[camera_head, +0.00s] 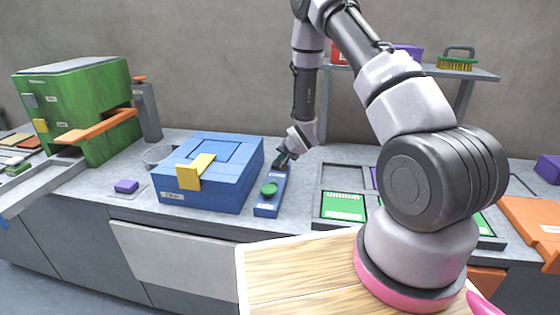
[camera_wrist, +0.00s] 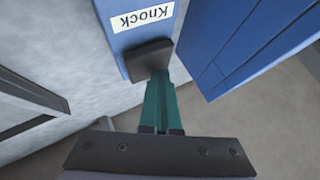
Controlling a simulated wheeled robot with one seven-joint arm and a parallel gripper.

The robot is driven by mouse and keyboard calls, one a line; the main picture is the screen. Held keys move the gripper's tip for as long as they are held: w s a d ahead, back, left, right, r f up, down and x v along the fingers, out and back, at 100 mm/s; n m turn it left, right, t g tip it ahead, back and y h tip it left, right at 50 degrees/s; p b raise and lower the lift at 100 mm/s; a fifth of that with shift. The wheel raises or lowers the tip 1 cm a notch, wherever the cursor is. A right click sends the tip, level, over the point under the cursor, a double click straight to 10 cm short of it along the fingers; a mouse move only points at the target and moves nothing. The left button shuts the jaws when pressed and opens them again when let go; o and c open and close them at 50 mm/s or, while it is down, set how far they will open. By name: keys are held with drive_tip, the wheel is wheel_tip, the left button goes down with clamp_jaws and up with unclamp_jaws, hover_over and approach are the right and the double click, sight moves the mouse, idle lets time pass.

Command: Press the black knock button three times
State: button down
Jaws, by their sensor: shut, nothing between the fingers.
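The black knock button (camera_wrist: 148,58) sits on a narrow blue panel (camera_head: 268,209), beside a white label reading "Knock" (camera_wrist: 143,17). My gripper (camera_head: 283,162) is at the far end of this panel in the head view and hides most of the button there. In the wrist view its teal fingers (camera_wrist: 160,76) are shut together with nothing between them. Their tips overlap the near edge of the button; I cannot tell whether they touch it or press it down.
A round green button (camera_head: 269,188) is on the panel's near part. A large blue box (camera_head: 215,195) with a yellow handle (camera_head: 194,172) stands close on the left. A dark compartment tray (camera_head: 345,170) lies to the right. A shelf (camera_head: 480,73) stands behind.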

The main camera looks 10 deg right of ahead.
drive_tip(key=shift+r, duration=1.35)
drive_tip(key=shift+r, duration=0.1)
drive_tip(key=shift+r, duration=2.4)
